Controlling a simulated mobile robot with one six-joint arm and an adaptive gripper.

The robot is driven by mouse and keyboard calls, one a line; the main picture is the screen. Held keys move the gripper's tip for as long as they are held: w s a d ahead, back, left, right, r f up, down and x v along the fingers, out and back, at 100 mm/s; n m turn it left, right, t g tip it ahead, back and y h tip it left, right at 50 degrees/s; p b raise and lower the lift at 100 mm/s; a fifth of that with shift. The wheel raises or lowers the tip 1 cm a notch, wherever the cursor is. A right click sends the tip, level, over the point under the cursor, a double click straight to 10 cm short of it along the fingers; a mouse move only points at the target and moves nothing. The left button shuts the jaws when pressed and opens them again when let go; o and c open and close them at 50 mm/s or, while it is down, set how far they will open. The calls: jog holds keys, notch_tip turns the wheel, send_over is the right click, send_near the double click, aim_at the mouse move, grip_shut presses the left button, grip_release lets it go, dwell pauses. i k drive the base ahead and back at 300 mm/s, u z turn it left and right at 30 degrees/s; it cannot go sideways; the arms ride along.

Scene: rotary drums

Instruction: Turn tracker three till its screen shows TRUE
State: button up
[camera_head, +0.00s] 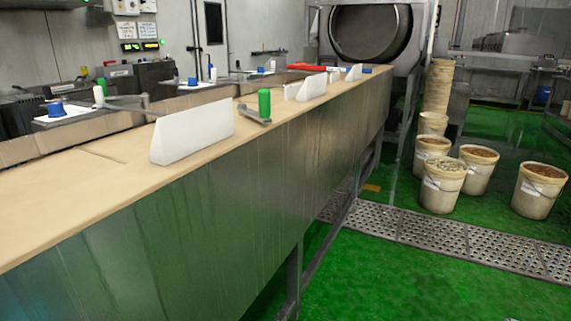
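No thing in view carries a readable label "three", so I cannot tell which one is tracker three. On the long counter (110,170) stands a crank arm with a green upright handle (264,103), just behind a white wedge-shaped panel (195,128). Farther back are more white panels (307,88) with their faces turned away or too small to read. Behind the counter are a blue knob (56,109) on a white plate and a white upright handle (99,96). Small lit displays (140,46) hang on the back wall; their text is unreadable. My gripper is not in view.
A large rotary drum (370,33) stands beyond the counter's far end. Several filled buckets (443,185) stand on the green floor at right, beside a tall stack of tubs (438,85). A metal floor grate (450,238) crosses the floor. The front right floor is clear.

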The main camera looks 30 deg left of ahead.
aim_at(56, 109)
jog(key=z, duration=0.05)
jog(key=i, duration=1.05)
jog(key=u, duration=1.7)
